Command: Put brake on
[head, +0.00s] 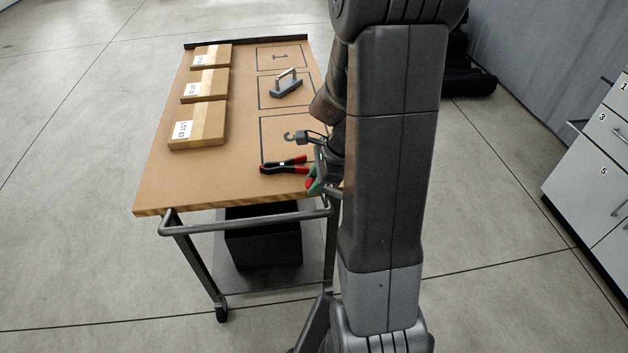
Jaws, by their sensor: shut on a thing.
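A wheeled cart (160,190) with a wooden top stands left of my arm. My gripper (318,177) is at the cart's near right corner, largely hidden behind my own arm. It is shut on a small green and red part (312,186) at the cart's edge, which looks like the brake lever. Only a sliver of this part shows, so its exact position cannot be told. The cart's wheel (222,311) at the near left rests on the floor.
Several cardboard boxes (197,125) line the cart top's left side. A grey handled block (287,86), a hook (295,137) and red-black pliers or a clamp (283,166) lie on the right. A black bin (264,245) sits below. White drawers (595,160) stand far right.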

